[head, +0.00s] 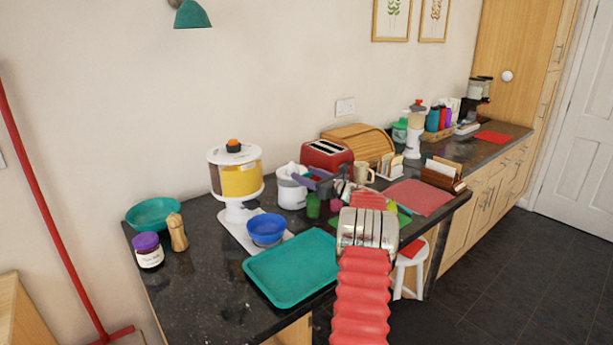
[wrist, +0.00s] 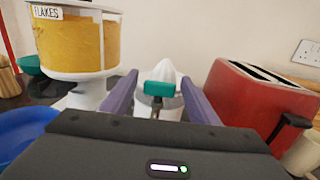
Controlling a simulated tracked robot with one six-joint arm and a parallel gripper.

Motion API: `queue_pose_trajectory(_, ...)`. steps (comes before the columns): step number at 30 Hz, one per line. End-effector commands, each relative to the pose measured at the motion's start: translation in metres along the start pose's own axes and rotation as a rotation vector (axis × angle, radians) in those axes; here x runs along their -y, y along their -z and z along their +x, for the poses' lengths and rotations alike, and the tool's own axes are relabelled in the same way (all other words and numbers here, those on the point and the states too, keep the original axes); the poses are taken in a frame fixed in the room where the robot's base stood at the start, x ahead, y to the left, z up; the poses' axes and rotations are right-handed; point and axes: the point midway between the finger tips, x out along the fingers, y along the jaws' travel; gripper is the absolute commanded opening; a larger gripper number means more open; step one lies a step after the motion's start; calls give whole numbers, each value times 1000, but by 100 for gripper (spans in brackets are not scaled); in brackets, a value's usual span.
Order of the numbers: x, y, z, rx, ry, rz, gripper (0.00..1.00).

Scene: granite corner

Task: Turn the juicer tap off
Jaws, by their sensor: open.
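The juicer (head: 291,194) is a white appliance on the counter, left of the red toaster. In the wrist view its white ribbed cone (wrist: 165,72) rises behind the tap. The tap (wrist: 159,89) has a green crosswise handle on a dark stem and faces my gripper. My gripper (head: 308,181) is in front of the juicer, with purple fingers apart. In the wrist view the fingers stand left and right of the tap, with gaps on both sides. I cannot tell how far the fingertips reach past the handle. The spout below is hidden by my gripper's body.
The flakes dispenser (head: 240,182) stands close on the left, with a blue bowl (head: 266,228) at its foot. The red toaster (wrist: 262,104) stands close on the right. A teal tray (head: 291,266) lies at the front. The dark counter at front left is mostly bare.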

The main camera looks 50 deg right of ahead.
Motion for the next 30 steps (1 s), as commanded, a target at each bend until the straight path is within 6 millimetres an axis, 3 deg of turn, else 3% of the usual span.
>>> queue_pose_trajectory(9, 0, 0, 2, 0, 0, 0, 55)
queue_pose_trajectory(26, 0, 0, 2, 0, 0, 0, 15)
queue_pose_trajectory(30, 0, 0, 2, 0, 3, 0, 14)
